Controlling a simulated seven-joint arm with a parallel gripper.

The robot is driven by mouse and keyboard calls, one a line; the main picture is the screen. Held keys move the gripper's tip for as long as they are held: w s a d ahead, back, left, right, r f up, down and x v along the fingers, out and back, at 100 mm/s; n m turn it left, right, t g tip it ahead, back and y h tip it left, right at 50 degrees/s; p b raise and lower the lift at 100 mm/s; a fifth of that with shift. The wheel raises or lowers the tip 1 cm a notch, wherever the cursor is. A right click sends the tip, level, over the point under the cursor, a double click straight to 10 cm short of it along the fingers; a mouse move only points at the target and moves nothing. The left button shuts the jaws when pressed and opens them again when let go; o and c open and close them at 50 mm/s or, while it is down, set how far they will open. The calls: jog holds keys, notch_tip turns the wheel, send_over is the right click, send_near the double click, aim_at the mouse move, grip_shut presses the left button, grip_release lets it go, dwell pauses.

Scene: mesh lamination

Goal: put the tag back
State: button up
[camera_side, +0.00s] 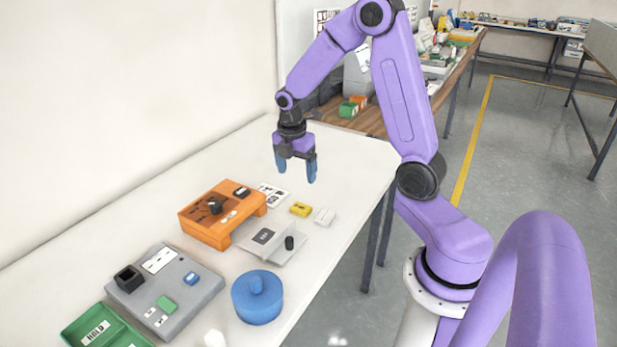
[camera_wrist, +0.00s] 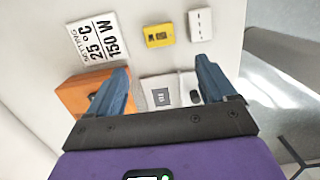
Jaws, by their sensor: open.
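My gripper (camera_side: 296,172) is open and empty, above the far part of the table, with its blue fingers pointing down. In the wrist view the gripper (camera_wrist: 162,68) has bare table between its fingertips. I cannot tell for certain which thing is the tag. A small yellow block (camera_side: 300,209) with dark marks lies on the table; it also shows in the wrist view (camera_wrist: 158,35). A white block (camera_side: 324,216) lies just right of it. A white printed card (camera_wrist: 98,38) reads "SETTING 25 °C 150 W" and lies behind the orange stand (camera_side: 222,213).
A pale grey plate (camera_side: 286,255) with a black peg lies in front of the yellow block. Nearer are a grey panel (camera_side: 190,310) with a black socket, a blue round pot (camera_side: 257,306) and a green tray (camera_side: 84,318) marked "HOLD". The table's far end is clear.

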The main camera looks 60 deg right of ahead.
jog(key=s+a+r+m, duration=0.1)
jog(key=s+a+r, duration=0.1)
jog(key=s+a, duration=0.35)
jog(key=s+a+r+m, duration=0.1)
jog(key=s+a+r, duration=0.15)
jog(key=a, duration=0.55)
jog(key=s+a+r+m+y, duration=0.1)
jog(key=s+a, duration=0.1)
jog(key=s, duration=0.6)
jog(key=s+a+r+m, duration=0.1)
jog(key=s+a+m, duration=0.1)
jog(key=s, duration=0.7)
jog(key=shift+a+y, duration=0.4)
jog(key=shift+a, duration=0.15)
